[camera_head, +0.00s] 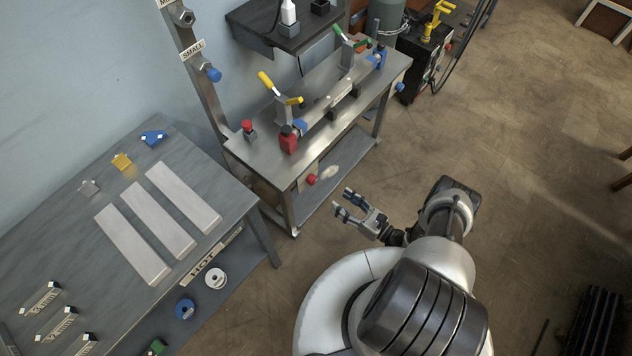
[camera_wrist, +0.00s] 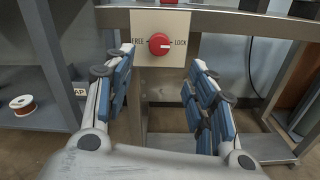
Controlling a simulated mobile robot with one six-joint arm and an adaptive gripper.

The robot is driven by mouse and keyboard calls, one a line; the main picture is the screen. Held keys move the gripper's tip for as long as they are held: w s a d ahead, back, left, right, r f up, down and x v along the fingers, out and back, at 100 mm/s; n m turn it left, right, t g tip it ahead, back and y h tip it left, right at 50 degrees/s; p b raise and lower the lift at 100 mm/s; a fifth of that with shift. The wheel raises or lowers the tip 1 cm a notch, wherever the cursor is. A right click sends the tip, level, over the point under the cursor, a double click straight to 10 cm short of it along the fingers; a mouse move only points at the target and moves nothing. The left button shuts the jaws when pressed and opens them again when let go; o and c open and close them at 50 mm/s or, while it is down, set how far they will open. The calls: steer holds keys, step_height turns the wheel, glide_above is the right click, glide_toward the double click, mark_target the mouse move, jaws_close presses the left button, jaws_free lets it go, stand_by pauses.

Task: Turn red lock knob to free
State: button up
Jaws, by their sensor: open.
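The red lock knob (camera_wrist: 160,44) sits on a pale plate (camera_wrist: 147,22) marked FREE on the left and LOCK on the right. A light mark on the knob points right, toward LOCK. In the head view the knob (camera_head: 311,179) is on the front of the steel workbench (camera_head: 262,159), below its top. My gripper (camera_head: 342,203) is open and empty, a short way in front of the bench and apart from the knob. In the wrist view its two blue-padded fingers (camera_wrist: 160,78) stand on either side below the knob, with nothing between them.
A grey table (camera_head: 125,297) with pale bars and a HOT label stands to the left. Clamps with yellow (camera_head: 266,80) and green (camera_head: 338,31) handles and a red block (camera_head: 288,142) are on the bench top. A lower shelf (camera_head: 322,201) lies below.

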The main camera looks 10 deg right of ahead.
mark_target(315, 181)
steer(key=x, duration=1.2)
steer(key=shift+w+a, duration=0.15)
steer(key=shift+c, duration=0.5)
steer(key=c, duration=1)
